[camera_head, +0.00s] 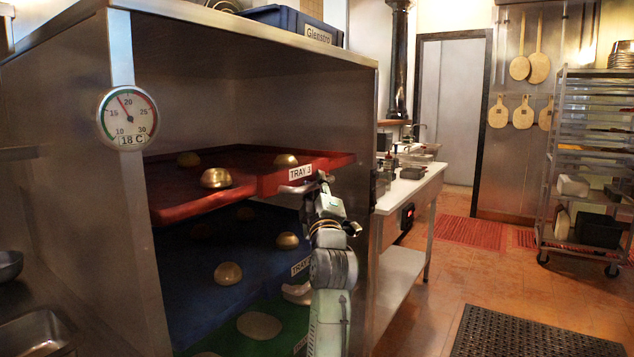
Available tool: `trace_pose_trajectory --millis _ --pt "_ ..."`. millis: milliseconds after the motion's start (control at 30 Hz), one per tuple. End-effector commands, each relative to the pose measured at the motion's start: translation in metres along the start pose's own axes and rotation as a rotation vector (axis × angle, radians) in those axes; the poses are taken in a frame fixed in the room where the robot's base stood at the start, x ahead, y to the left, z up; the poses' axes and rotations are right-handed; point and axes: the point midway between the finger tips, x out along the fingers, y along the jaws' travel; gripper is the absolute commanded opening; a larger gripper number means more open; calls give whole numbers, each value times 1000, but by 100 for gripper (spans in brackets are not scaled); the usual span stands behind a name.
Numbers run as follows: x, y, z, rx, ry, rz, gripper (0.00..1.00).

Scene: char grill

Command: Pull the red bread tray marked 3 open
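The red bread tray (180,195) is the top one of the trays in the steel cabinet. It carries round bread pieces (216,178) and a white label (301,172) that seems to read TRAY 3. My gripper (296,187) is at the tray's front edge, just below the label. Its fingertips are small and partly hidden against the tray, so I cannot tell whether they are closed on it. My wrist and arm rise from below in front of the cabinet.
A blue tray (195,300) and a green tray (285,322) lie below the red one. A dial thermometer (127,117) is on the cabinet's left post. A steel worktable (408,190) stands right of the cabinet. The tiled floor (450,260) is open, with a dark mat (535,335) and a wheeled rack (590,160).

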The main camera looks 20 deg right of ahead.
Motion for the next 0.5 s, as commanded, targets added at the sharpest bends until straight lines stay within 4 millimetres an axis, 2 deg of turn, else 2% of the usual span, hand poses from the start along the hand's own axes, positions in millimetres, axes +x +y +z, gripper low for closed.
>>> trace_pose_trajectory --millis 267,500 --pt "2 0 0 0 0 0 23" --pt "2 0 0 0 0 0 8"
